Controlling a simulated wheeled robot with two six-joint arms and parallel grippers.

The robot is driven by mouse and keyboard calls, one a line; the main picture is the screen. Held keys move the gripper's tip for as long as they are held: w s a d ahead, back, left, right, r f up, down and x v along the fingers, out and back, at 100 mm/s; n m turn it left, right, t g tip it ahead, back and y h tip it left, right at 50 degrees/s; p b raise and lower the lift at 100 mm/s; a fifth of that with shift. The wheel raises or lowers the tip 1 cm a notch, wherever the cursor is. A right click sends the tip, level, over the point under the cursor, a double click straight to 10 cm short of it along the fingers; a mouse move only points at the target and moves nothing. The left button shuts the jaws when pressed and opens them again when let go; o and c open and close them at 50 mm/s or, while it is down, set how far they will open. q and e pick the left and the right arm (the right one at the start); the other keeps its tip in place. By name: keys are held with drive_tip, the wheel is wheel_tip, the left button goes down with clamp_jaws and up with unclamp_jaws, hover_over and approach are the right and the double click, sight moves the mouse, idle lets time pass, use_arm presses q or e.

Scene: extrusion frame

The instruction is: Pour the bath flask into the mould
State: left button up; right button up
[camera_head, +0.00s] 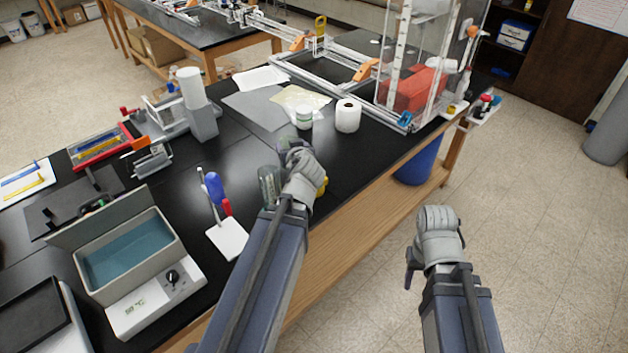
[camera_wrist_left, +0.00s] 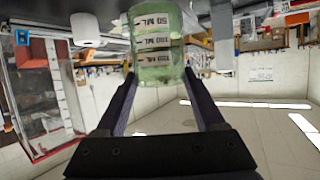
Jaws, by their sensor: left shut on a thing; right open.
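The clear flask with pale green contents and ML markings (camera_wrist_left: 158,45) sits between the fingers of my left gripper (camera_wrist_left: 160,80) in the left wrist view. In the head view the left gripper (camera_head: 300,160) is over the bench near its front edge, and the flask (camera_head: 292,148) is partly hidden by it. A shallow red-edged tray with a yellow bar (camera_head: 100,147) at the left looks like the mould; it stands well apart from the flask. My right gripper (camera_head: 416,262) is open and empty off the bench; its fingertips are mostly hidden.
The water bath (camera_head: 128,250) stands front left. A glass cylinder (camera_head: 268,187) and a stand with blue and red tools (camera_head: 226,237) are left of my left gripper. Open floor lies right.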

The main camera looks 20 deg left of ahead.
use_arm(q)
drive_tip(key=shift+s+a+r+p, duration=0.15)
drive_tip(key=shift+r+p, duration=0.25)
drive_tip(key=shift+r, duration=0.4)
use_arm(e)
drive_tip(key=shift+s+d+r, duration=0.15)
drive_tip(key=shift+d+r, duration=0.05)
drive_tip(key=shift+r, duration=0.45)
use_arm(q)
wheel_tip(320, 180, up, 5)
drive_tip(key=p, duration=0.5)
use_arm(e)
wheel_tip(320, 180, up, 5)
